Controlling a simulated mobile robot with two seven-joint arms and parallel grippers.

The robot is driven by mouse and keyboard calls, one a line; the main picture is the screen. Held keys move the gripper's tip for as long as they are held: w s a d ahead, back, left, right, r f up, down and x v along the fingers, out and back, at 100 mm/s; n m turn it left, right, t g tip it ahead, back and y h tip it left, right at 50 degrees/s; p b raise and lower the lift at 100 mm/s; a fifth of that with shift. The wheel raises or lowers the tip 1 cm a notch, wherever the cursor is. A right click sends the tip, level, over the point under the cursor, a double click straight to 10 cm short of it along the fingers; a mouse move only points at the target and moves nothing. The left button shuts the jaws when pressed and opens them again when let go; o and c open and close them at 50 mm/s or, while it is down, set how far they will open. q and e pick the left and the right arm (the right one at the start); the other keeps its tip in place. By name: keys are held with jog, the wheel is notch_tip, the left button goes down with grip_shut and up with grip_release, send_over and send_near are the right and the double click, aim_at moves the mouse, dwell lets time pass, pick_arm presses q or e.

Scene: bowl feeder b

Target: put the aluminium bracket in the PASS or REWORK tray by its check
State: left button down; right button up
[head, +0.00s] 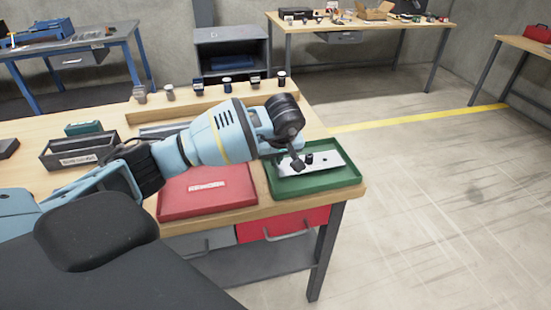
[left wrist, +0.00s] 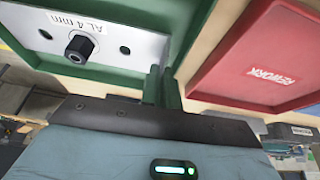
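The aluminium bracket (head: 325,164) is a pale flat plate lying inside the green tray (head: 350,178) at the table's right end. The left wrist view shows the bracket (left wrist: 112,47) with an "AL 4 mm" label, a black hexagonal part and dark holes. No lettering shows on the green tray (left wrist: 190,30). The red tray (head: 208,192) beside it reads REWORK; it also shows in the left wrist view (left wrist: 225,85). My left gripper (head: 298,163) is over the green tray. Its fingers (left wrist: 162,87) look close together, with no bracket between them. My right gripper is out of view.
A grey labelled bin (head: 80,152) and a small green box (head: 84,128) stand left of my arm. A wooden rack (head: 210,97) with several small parts runs along the back edge. Red and grey drawers hang below the tabletop. Open floor lies to the right.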

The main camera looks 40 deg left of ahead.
pick_arm(q)
jog(key=shift+f, duration=0.1)
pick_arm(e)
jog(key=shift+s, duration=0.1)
pick_arm(q)
jog(key=shift+f, duration=0.1)
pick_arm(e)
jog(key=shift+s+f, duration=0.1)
pick_arm(q)
jog(key=shift+f, duration=0.45)
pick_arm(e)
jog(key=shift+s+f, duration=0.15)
pick_arm(q)
jog(key=shift+f, duration=0.1)
jog(key=c, duration=1.6)
grip_release()
jog(key=shift+c, duration=0.2)
